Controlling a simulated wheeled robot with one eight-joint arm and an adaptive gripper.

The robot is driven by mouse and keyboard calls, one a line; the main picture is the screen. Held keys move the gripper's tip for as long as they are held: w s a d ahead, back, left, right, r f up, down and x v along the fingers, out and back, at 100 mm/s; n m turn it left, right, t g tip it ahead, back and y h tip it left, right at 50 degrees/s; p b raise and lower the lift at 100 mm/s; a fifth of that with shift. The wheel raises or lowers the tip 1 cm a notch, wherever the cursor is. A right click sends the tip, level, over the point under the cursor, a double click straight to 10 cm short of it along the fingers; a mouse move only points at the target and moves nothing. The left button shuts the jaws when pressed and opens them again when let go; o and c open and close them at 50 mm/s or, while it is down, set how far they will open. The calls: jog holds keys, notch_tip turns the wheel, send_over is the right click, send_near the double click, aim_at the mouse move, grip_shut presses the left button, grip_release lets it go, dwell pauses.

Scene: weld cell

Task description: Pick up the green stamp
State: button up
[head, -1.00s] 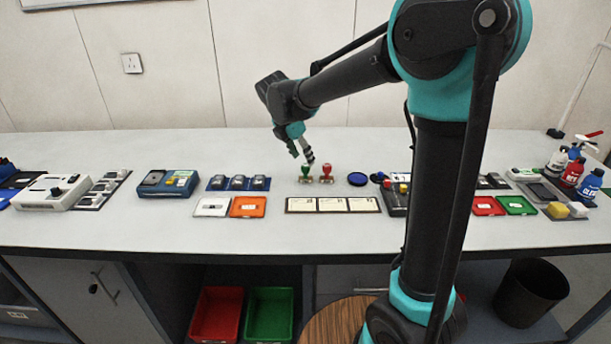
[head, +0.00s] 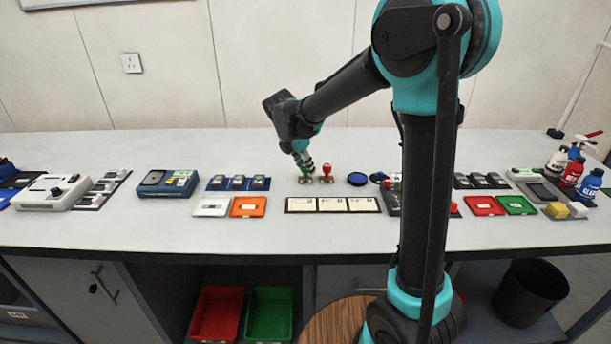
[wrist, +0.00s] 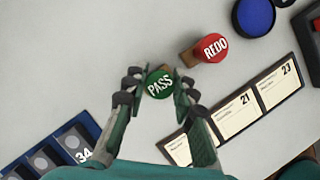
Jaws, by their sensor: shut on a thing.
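The green stamp (wrist: 160,84), its round top marked PASS, stands between the two fingers of my gripper (wrist: 160,86) in the wrist view. My gripper is shut on it. In the head view my gripper (head: 305,168) is down at the bench top around the green stamp (head: 306,179), whose upper part is mostly hidden by the fingers. I cannot tell any gap between the stamp and the bench. The red stamp (wrist: 212,47), marked REDO, stands close by on the right; it also shows in the head view (head: 327,171).
A strip of cards (head: 332,205) lies in front of the stamps. A round blue pad (head: 357,179) is to the right of the red stamp. A blue rack (head: 238,184) and an orange tray (head: 249,207) lie to the left. The bench behind the stamps is clear.

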grip_shut()
jog(key=shift+r, duration=0.1)
notch_tip(320, 180, up, 20)
dwell(0.3)
